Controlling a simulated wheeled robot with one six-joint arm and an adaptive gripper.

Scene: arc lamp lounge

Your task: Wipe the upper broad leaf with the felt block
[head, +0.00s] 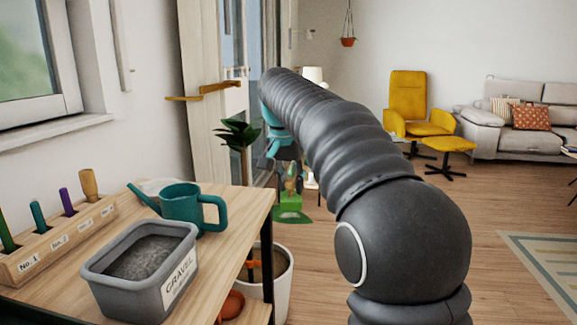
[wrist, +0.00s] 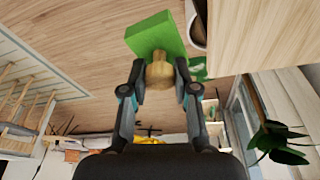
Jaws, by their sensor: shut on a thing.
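My gripper (head: 291,178) is shut on the wooden knob (wrist: 159,72) of a green felt block (wrist: 156,36). The block (head: 291,201) hangs below the fingers in the head view, held up in the air. The plant's dark green broad leaves (head: 238,133) stand left of my gripper in the head view, beyond the table, apart from the block. They also show at the lower right of the wrist view (wrist: 276,140). The leaves overlap, so I cannot tell the upper one clearly. My arm hides part of the gripper in the head view.
A wooden table (head: 250,212) at left holds a teal watering can (head: 183,205), a grey gravel tub (head: 140,262) and a rack of labelled tools (head: 55,248). A white pot (head: 281,285) stands beside it. Floor at right (head: 470,205) is open.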

